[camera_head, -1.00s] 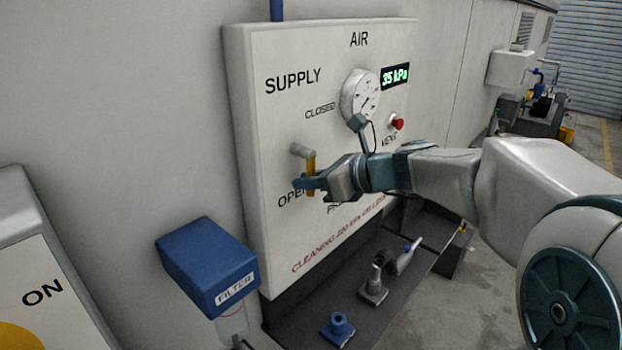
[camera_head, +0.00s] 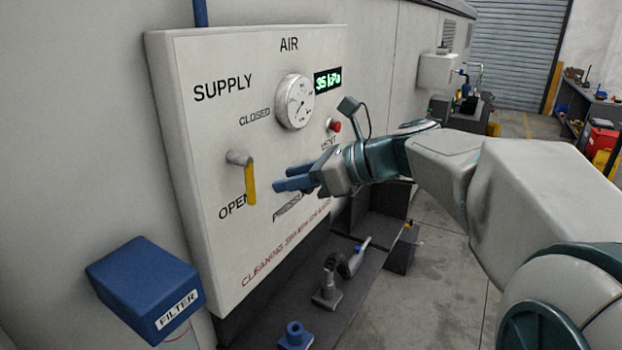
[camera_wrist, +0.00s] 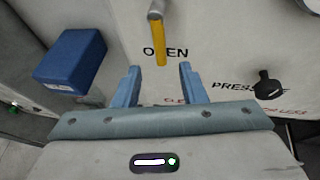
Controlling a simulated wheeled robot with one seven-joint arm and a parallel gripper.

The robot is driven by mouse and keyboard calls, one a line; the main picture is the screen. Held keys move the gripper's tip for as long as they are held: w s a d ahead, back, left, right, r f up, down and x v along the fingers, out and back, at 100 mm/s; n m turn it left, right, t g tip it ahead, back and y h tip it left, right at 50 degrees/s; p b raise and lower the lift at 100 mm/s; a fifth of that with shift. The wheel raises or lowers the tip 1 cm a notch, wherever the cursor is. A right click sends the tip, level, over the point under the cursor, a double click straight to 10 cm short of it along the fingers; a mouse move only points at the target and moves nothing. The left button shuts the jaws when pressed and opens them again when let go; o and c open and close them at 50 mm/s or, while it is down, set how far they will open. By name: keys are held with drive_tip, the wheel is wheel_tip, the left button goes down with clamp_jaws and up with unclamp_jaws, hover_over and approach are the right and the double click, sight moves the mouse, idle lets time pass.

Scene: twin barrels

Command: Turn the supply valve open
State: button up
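The supply valve has a yellow lever (camera_head: 250,184) on a grey stem on the white AIR panel (camera_head: 215,270). The lever hangs straight down, its tip close to the OPEN label. In the wrist view the lever (camera_wrist: 160,50) points at the OPEN label, ahead of the space between my blue fingers. My gripper (camera_head: 283,180) is to the right of the lever in the head view, apart from it. In the wrist view its fingers (camera_wrist: 157,82) are spread with nothing between them.
A gauge (camera_head: 295,101), a green display reading 35 kPa (camera_head: 328,80) and a red vent button (camera_head: 335,126) are on the panel. A blue filter box (camera_head: 140,285) is at lower left. Fittings (camera_head: 328,285) stand on the dark shelf below.

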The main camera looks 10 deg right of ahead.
drive_tip(key=v, duration=0.4)
drive_tip(key=s+d+f+n+g+h, duration=0.1)
drive_tip(key=s+d+f+n+h, duration=0.1)
drive_tip(key=s+f+n+h, duration=0.4)
drive_tip(key=s+d+f+n+g+h+b, duration=0.1)
drive_tip(key=s+d+f+n+h, duration=0.2)
drive_tip(key=s+f+n, duration=0.7)
wheel_tip(320, 180, down, 6)
drive_tip(key=n+h, duration=0.2)
drive_tip(key=n, duration=0.6)
drive_tip(key=shift+s+d+g+h, duration=0.2)
drive_tip(key=shift+d+g+h, duration=0.1)
drive_tip(key=shift+g+h, duration=0.1)
